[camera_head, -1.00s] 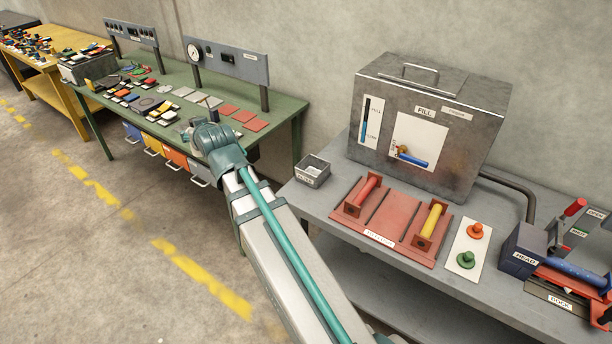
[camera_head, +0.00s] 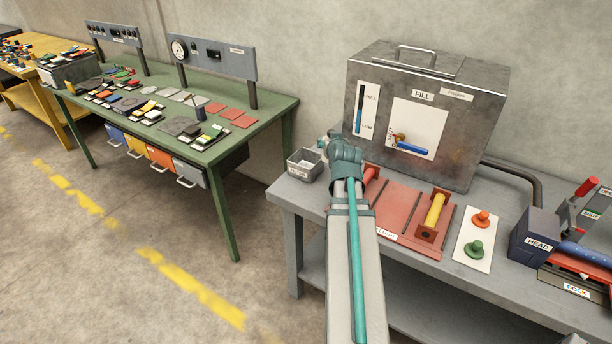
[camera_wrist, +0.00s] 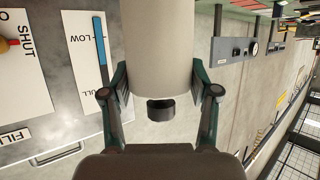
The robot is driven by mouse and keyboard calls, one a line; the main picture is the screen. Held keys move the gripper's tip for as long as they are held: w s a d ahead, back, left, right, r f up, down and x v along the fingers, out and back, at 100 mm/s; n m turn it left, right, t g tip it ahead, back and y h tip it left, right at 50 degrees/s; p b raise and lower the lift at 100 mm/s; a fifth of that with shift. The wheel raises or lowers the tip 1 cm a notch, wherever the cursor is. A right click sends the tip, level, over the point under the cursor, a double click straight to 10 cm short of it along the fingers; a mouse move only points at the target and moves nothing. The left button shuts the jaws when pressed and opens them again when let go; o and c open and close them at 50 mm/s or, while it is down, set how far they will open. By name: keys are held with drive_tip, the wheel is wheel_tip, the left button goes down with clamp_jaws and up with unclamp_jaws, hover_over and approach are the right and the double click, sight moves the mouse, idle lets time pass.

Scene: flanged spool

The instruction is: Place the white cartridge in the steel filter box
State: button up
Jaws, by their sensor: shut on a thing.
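The white cartridge (camera_wrist: 158,40) is a pale cylinder at the top middle of the wrist view. My gripper (camera_wrist: 158,82) is shut on it, with one dark green finger on each side. The small open steel box (camera_head: 305,166), with a white label on its front, stands at the left back corner of the grey bench in the head view. My teal wrist is just to the right of this box in the picture. It hides the fingers and the cartridge there, so I cannot tell their height above the box.
A large steel tank (camera_head: 425,115) marked FILL stands behind and to the right. A red tray (camera_head: 399,222) with a yellow roller (camera_head: 434,211) lies in front of it, partly behind my arm. The green bench (camera_head: 262,112) is at left, with a floor gap between benches.

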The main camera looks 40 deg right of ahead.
drive_tip(key=shift+s+d+f, duration=0.15)
drive_tip(key=shift+d+f, duration=0.1)
drive_tip(key=shift+d, duration=0.2)
drive_tip(key=shift+w+f, duration=0.15)
drive_tip(key=shift+w, duration=0.15)
drive_tip(key=w+f, duration=0.4)
drive_tip(key=w, duration=0.5)
drive_tip(key=shift+a+f, duration=0.15)
drive_tip(key=shift+a, duration=0.05)
drive_tip(key=f, duration=0.1)
drive_tip(key=w+f, duration=0.1)
drive_tip(key=w+f+b, duration=0.1)
drive_tip(key=shift+w+a+f, duration=0.15)
drive_tip(key=shift+w+f, duration=0.1)
drive_tip(key=shift+f, duration=0.1)
drive_tip(key=shift+c, duration=1)
drive_tip(key=shift+w+f, duration=0.1)
drive_tip(key=shift+f, duration=0.1)
clamp_jaws()
drive_tip(key=f, duration=0.2)
drive_tip(key=w+f+b, duration=0.1)
drive_tip(key=f, duration=0.1)
drive_tip(key=shift+w+a, duration=0.1)
drive_tip(key=shift+f, duration=0.1)
drive_tip(key=shift+f+b, duration=0.4)
drive_tip(key=shift+b, duration=0.25)
